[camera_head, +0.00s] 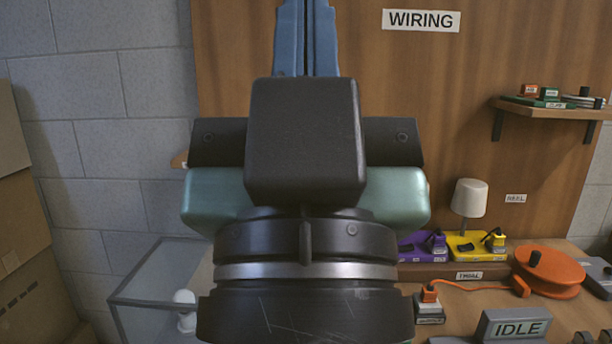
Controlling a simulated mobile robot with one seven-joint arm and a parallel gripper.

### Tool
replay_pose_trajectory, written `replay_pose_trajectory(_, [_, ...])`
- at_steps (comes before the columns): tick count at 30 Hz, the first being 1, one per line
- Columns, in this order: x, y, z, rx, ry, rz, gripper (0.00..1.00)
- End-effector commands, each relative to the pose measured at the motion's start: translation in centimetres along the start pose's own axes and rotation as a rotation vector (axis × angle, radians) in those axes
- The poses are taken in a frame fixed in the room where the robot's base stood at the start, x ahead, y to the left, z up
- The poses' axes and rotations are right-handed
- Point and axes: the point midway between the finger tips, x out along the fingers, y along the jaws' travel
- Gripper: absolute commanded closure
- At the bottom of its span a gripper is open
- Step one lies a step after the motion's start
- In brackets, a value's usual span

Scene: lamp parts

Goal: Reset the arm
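My gripper (306,38) fills the middle of the head view, seen from behind and pointing up. Its two blue fingers stand close together at the top edge, with only a thin dark line between them. I see nothing held between the visible parts of the fingers. The black wrist and teal hand hide the middle of the bench.
Right of my arm are a lamp with a white shade (471,198) on a yellow base (475,246), a purple base (422,246), an orange reel (549,270), and an IDLE sign (514,326). A shelf (550,110) juts out right. A clear case (160,285) stands left.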

Motion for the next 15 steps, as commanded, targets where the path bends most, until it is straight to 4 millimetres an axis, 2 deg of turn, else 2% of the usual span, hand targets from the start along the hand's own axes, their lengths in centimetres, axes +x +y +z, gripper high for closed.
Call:
replay_pose_trajectory(1, [2.4,0.0,-2.3,0.000,0.000,0.000,1.00])
replay_pose_trajectory(6, [6.2,0.0,-5.8,0.000,0.000,-0.001,1.00])
replay_pose_trajectory(10, [8.3,0.0,-7.9,0.001,0.000,-0.001,1.00])
replay_pose_trajectory(15, [9.7,0.0,-9.2,0.001,0.000,-0.001,1.00])
